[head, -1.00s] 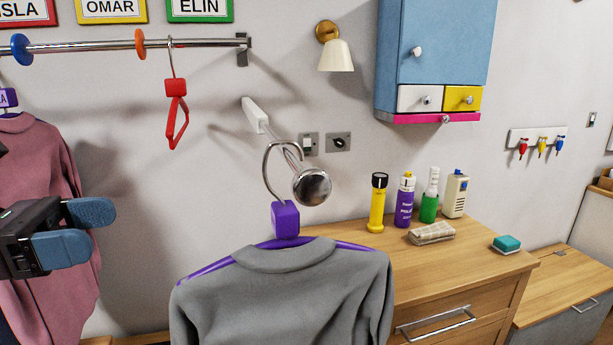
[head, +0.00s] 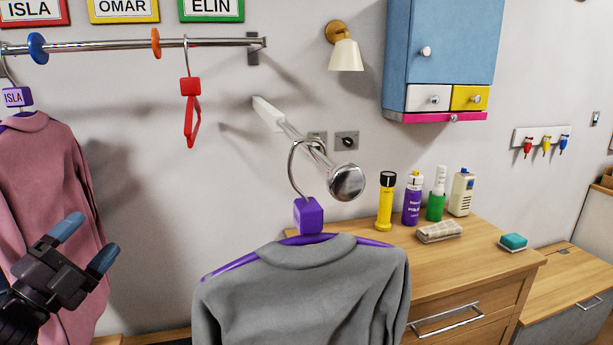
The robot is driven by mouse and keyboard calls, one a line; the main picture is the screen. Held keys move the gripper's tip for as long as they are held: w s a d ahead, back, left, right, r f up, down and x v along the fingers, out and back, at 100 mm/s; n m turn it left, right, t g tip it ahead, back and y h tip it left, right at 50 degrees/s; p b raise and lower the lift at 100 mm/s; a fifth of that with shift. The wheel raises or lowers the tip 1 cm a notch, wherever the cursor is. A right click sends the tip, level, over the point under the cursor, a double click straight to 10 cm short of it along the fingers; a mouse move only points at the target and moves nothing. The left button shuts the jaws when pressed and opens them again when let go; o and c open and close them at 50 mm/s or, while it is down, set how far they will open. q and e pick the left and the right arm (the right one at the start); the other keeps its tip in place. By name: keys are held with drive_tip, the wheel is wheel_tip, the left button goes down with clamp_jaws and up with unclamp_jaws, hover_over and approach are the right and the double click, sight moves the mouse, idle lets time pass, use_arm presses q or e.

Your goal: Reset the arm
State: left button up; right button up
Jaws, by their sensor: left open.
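My left gripper (head: 86,245) is at the lower left of the head view, tilted up to the right. Its two blue-tipped fingers are apart, with nothing between them. It is in front of a pink sweater (head: 48,190) on a hanger tagged ISLA, and covers part of it. I cannot tell whether they touch. A grey sweater (head: 315,290) on a purple hanger (head: 308,215) hangs from a short metal peg (head: 346,182) to the right, apart from the gripper. My right gripper is not in view.
A metal rail (head: 110,45) along the wall carries an empty red hanger (head: 190,100). A wooden cabinet (head: 460,260) at the right holds several bottles, a folded cloth (head: 438,231) and a green sponge (head: 513,241). A blue wall cupboard (head: 450,45) hangs above.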

use_arm(q)
drive_tip(key=s+f+n+g+y, duration=0.3)
drive_tip(key=f+n, duration=0.4)
drive_tip(key=f, duration=0.6)
drive_tip(key=s+f+n+g+y, duration=0.25)
drive_tip(key=f+n+y, duration=0.35)
drive_tip(key=f, duration=0.7)
drive_tip(key=s+d+f+n+g, duration=0.2)
drive_tip(key=s+d+f+n, duration=0.1)
drive_tip(key=s+f, duration=0.5)
drive_tip(key=s+d+f+n+g, duration=0.2)
drive_tip(key=s+d+f+n, duration=0.1)
drive_tip(key=s+f, duration=0.5)
drive_tip(key=shift+s+d+n, duration=0.4)
drive_tip(key=shift+s, duration=0.55)
drive_tip(key=shift+g, duration=0.25)
